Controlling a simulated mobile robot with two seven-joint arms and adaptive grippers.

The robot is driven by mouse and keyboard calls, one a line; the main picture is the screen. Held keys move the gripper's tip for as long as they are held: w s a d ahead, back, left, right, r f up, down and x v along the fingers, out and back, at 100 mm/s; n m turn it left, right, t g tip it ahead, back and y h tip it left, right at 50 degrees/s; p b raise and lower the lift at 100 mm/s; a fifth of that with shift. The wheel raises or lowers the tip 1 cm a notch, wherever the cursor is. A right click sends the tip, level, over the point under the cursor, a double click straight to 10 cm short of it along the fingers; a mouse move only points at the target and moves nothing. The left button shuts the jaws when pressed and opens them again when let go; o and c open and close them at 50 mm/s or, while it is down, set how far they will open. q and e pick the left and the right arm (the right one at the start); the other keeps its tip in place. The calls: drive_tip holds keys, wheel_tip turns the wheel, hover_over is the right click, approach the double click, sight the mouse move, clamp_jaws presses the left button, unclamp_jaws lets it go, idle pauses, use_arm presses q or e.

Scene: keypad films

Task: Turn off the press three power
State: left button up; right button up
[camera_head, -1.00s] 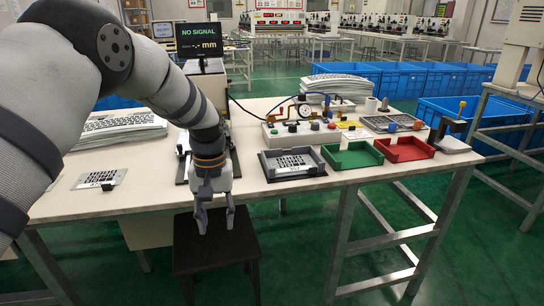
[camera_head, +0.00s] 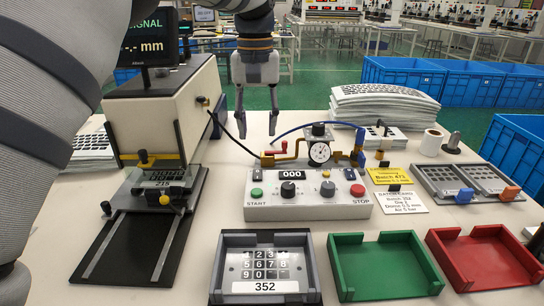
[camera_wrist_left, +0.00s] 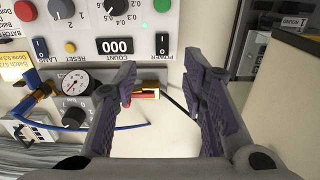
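A grey control box (camera_head: 306,197) stands on the table. It has a counter reading 000, START and STOP buttons, knobs and two black rocker switches. The rocker labelled POWER (camera_wrist_left: 162,44) shows in the wrist view near a small green light; in the head view that rocker (camera_head: 257,175) is at the box's left. I cannot read a press number on the box. My left gripper (camera_head: 257,126) is open and empty, pointing down above and behind the box's left part. In the wrist view the gripper (camera_wrist_left: 160,88) has its fingers spread, apart from the rocker. My right gripper is not in view.
Brass pipework with a red-handled valve (camera_wrist_left: 145,93) and a gauge (camera_head: 319,152) lies behind the box, under the gripper. A tall press (camera_head: 166,110) stands left. Grey (camera_head: 228,240), green (camera_head: 331,262) and red (camera_head: 437,262) trays line the front. Film stacks (camera_head: 385,105) are behind.

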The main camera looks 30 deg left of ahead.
sight(257, 179)
use_arm(q)
drive_tip(key=f, duration=1.1)
drive_tip(key=shift+s, duration=0.4)
drive_tip(key=shift+c, duration=0.5)
